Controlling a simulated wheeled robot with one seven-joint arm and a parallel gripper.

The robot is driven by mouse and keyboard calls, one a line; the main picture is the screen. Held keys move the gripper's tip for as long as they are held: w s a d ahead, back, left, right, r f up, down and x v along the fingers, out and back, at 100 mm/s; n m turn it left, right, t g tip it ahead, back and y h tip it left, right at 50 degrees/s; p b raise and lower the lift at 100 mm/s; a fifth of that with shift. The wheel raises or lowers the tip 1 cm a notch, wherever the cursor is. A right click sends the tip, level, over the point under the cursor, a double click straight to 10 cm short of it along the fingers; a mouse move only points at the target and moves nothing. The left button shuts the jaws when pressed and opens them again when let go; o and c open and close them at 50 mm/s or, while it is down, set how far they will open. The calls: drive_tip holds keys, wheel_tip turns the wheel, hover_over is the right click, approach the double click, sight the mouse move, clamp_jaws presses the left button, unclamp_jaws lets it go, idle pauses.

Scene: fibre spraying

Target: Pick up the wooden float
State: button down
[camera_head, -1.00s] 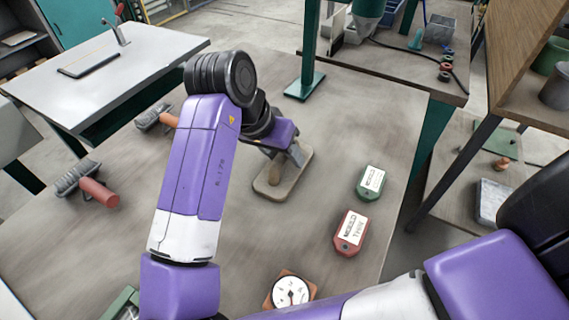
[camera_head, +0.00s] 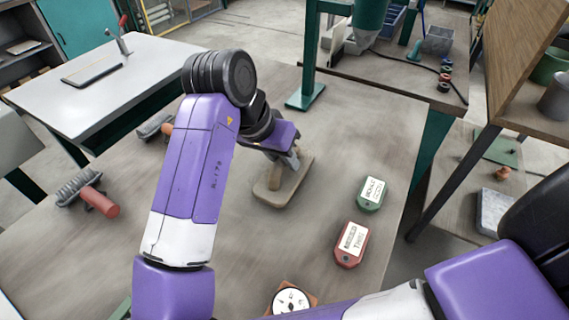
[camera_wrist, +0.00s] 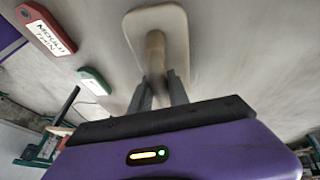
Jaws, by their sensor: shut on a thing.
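The wooden float is a pale flat board (camera_head: 272,196) with rounded corners and a round wooden handle, near the middle of the table in the head view. In the wrist view its board (camera_wrist: 172,17) and handle (camera_wrist: 155,50) show just ahead of my fingers. My gripper (camera_wrist: 160,82) is shut on the near part of the handle, with one finger on each side. In the head view my gripper (camera_head: 290,160) is partly hidden by my own wrist. I cannot tell whether the board touches the table or is slightly above it.
A red tag (camera_head: 351,244) and a green tag (camera_head: 370,193) lie right of the float. A round dial (camera_head: 290,301) is at the front. A brush-like roller with a red handle (camera_head: 99,202) lies left. A green post (camera_head: 307,97) stands behind.

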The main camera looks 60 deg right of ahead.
wheel_tip(320, 180, up, 18)
drive_tip(key=p, duration=0.2)
